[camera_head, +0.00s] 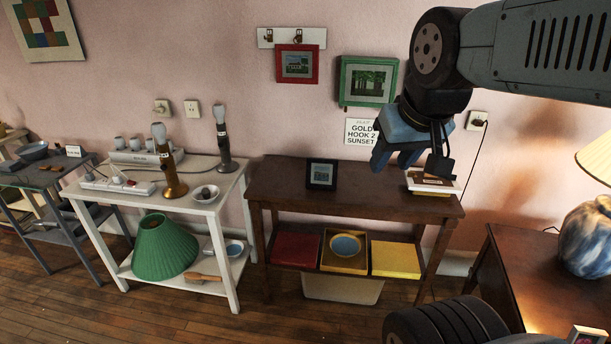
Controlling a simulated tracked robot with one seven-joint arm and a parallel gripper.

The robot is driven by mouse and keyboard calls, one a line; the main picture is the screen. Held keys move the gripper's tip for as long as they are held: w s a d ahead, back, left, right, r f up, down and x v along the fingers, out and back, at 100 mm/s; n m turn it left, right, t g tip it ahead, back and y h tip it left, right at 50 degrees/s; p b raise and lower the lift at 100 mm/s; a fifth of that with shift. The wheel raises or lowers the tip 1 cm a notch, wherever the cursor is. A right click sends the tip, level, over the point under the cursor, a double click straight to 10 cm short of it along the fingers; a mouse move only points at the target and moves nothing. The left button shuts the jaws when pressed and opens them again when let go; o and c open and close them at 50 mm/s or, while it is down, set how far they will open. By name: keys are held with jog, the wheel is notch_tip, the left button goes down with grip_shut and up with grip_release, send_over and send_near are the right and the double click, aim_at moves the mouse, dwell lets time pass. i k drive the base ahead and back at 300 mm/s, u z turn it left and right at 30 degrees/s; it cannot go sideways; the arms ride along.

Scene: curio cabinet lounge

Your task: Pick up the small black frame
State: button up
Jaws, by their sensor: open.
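The small black frame (321,174) stands upright, leaning slightly back, on the top of the dark wooden table (375,205), left of the middle. It holds a small bluish picture. My gripper (399,162) hangs above the right part of the same table, to the right of the frame and apart from it. Its blue-grey fingers point down and to the left, and no object shows between them. The arm comes in from the upper right and covers part of the wall.
A white and brown stacked item (433,183) lies on the table's right end, partly behind my gripper. A red frame (297,64) and a green frame (368,81) hang on the wall above. A white table (208,206) with lamp bases stands left. The tabletop between frame and gripper is clear.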

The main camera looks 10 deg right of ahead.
aim_at(322, 173)
jog(key=z, duration=0.15)
jog(key=i, duration=0.95)
jog(key=u, duration=0.1)
